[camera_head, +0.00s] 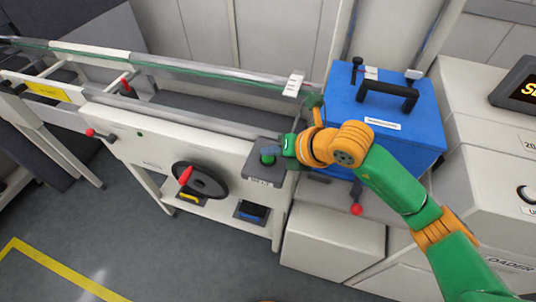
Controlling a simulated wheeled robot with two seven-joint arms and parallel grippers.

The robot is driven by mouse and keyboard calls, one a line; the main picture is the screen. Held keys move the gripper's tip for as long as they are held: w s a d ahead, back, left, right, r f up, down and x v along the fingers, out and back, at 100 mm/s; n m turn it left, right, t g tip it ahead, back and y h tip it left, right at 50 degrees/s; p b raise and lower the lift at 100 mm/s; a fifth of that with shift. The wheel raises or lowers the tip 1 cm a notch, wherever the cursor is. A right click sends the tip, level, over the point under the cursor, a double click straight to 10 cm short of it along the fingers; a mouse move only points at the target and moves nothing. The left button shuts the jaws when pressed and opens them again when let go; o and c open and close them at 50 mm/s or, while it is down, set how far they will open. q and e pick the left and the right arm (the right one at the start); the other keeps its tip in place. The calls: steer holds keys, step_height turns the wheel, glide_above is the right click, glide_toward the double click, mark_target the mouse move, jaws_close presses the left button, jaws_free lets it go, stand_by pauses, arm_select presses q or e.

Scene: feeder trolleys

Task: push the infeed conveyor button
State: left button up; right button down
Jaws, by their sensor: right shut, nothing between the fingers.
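The infeed conveyor button (268,159) is a green round button on a dark grey box at the right end of the conveyor's front panel. My right arm, green and orange, comes in from the right. Its gripper (275,151) is shut and empty, with its tip right at the button box, beside or over the button. I cannot tell whether it touches the button. The gripper hides part of the box's right side. My left gripper is not in view.
The white conveyor frame (170,139) runs to the left, with a black handwheel (200,181) on its front. A blue case (392,121) with a black handle stands behind my right arm. White cabinets fill the right. Grey floor is free at the lower left.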

mark_target(271, 160)
stand_by(0.3)
steer(key=shift+f+b, duration=0.5)
steer(key=shift+b, duration=0.1)
steer(key=shift+r, duration=0.1)
steer(key=shift+r+p, duration=0.3)
steer(key=shift+r, duration=0.1)
step_height(271, 160, up, 6)
steer(key=p, duration=0.4)
steer(key=shift+r, duration=0.15)
